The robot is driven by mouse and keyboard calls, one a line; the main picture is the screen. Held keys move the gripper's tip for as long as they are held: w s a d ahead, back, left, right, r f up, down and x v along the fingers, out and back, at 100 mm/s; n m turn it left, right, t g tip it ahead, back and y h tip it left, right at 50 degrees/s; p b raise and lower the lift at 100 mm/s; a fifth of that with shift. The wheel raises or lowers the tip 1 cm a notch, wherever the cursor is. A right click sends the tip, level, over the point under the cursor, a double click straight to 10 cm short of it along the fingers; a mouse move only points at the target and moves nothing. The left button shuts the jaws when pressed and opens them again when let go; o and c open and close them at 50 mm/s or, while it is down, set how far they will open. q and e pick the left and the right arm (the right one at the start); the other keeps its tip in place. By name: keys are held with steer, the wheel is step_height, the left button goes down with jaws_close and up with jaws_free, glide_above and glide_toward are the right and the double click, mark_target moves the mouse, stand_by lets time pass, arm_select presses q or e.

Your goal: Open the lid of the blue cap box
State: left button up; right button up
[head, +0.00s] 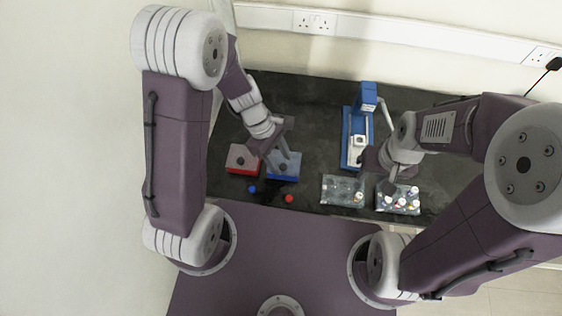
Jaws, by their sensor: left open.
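The blue cap box (284,179) stands on the dark bench with a grey-blue lid (293,160) on top. A small dark knob (283,168) shows on the lid. My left gripper (278,158) is open, pointing down at the lid, with its fingers close to the knob. Whether they touch it is hard to tell from above. My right gripper (375,182) hangs near the racks on the right. Its fingers are small and dark here, so their opening is unclear.
A red box (240,167) with a grey lid stands just left of the blue one. A blue cap (252,189) and a red cap (289,198) lie in front. A clear rack (343,191), a rack with several capped vials (398,202) and a blue-white device (358,135) are right.

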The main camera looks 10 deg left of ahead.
arm_select(q)
steer(key=shift+s+d+f, duration=0.15)
steer(key=shift+s+f, duration=0.1)
steer(key=shift+f, duration=0.1)
steer(key=shift+w, duration=0.1)
jaws_close()
stand_by(1.1)
